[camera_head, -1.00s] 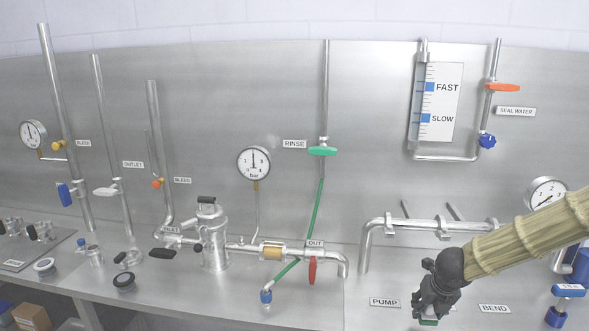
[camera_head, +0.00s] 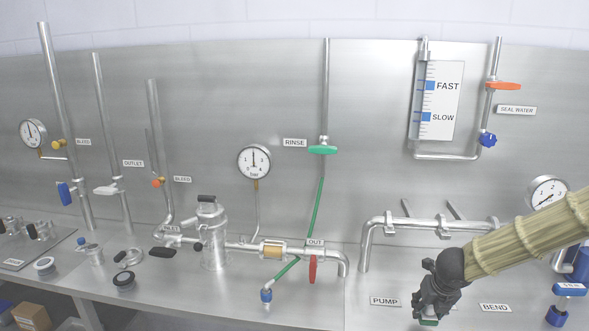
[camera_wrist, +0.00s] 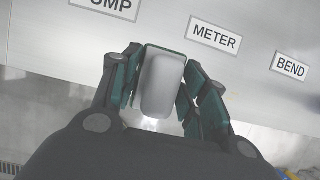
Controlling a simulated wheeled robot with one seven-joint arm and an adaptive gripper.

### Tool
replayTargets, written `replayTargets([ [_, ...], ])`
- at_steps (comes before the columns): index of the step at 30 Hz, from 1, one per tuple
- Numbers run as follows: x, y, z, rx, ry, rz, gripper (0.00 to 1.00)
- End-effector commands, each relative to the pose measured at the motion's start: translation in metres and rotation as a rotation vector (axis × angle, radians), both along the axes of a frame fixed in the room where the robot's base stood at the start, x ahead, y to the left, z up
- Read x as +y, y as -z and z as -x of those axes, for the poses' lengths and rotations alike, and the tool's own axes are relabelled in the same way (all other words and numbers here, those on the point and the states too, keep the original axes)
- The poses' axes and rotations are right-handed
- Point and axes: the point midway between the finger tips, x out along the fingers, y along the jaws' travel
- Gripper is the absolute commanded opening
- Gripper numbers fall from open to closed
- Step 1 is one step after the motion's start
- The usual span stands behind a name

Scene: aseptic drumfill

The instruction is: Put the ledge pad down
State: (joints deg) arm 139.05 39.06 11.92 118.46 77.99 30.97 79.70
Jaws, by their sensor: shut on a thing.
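The ledge pad is a pale grey rounded block (camera_wrist: 162,84) in the wrist view. My gripper (camera_wrist: 160,92) is shut on it, with a green-lined finger on each side. In the head view my gripper (camera_head: 430,312) points down at the right front of the steel bench, between the PUMP (camera_head: 385,301) and BEND (camera_head: 495,308) labels. A little green shows at the fingertips there, and the pad itself cannot be made out. In the wrist view the METER label (camera_wrist: 214,36) lies just right of the pad. I cannot tell whether the pad touches the surface.
A bent steel pipe (camera_head: 365,250) runs behind my gripper. A red-handled OUT valve (camera_head: 312,270) and a green hose (camera_head: 315,210) stand to the left. A blue valve (camera_head: 556,316) stands to the right. The bench (camera_head: 340,300) left of the PUMP label is bare.

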Motion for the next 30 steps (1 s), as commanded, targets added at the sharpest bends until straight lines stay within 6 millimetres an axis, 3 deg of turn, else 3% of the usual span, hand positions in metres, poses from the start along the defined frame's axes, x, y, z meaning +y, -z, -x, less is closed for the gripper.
replayTargets([
  [13, -0.005, 0.043, 0.002, 0.001, 0.006, -0.001, 0.18],
  [15, -0.014, 0.035, 0.002, 0.000, 0.007, -0.001, 0.18],
  [30, -0.079, 0.034, 0.003, 0.001, 0.003, 0.000, 0.18],
])
